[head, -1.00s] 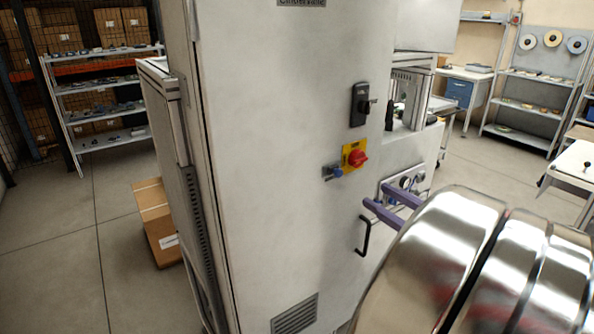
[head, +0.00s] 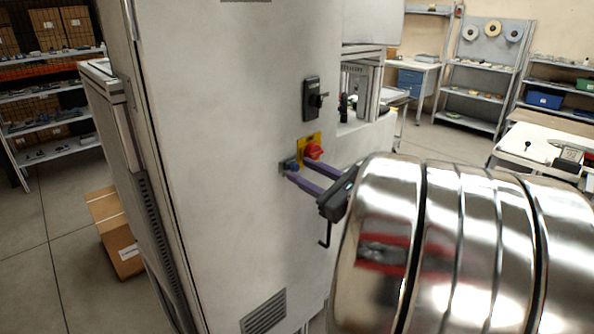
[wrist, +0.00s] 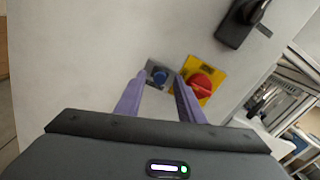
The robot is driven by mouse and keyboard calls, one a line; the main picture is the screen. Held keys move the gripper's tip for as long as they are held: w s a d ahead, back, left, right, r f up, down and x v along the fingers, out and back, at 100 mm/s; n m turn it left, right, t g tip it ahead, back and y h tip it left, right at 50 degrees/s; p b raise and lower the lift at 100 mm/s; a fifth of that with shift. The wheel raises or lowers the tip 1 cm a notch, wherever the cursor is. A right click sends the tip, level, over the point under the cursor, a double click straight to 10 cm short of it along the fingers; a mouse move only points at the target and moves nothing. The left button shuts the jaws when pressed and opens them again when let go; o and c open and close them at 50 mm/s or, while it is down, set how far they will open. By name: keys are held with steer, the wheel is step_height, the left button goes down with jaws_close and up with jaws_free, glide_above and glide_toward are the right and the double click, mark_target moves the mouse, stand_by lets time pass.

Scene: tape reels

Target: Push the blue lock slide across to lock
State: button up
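The blue lock slide (head: 292,165) is a small blue knob on a grey plate on the white cabinet front. In the wrist view the blue slide (wrist: 160,74) shows between my two purple fingertips. My gripper (head: 297,170) is open, its fingers pointing at the cabinet. In the wrist view my gripper (wrist: 160,84) has its left finger left of the slide and its right finger between the slide and the red knob. I cannot tell whether either finger touches the slide. The red rotary knob (head: 313,151) sits on a yellow plate (wrist: 210,69) just right of the slide.
A black door handle (head: 312,99) is mounted above the red knob. A black pull handle (head: 326,232) sits below my fingers. A cardboard box (head: 118,240) stands on the floor left of the cabinet (head: 240,120). Shelves line the back.

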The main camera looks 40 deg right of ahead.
steer(key=shift+w, duration=0.5)
steer(key=shift+c, duration=0.4)
jaws_close()
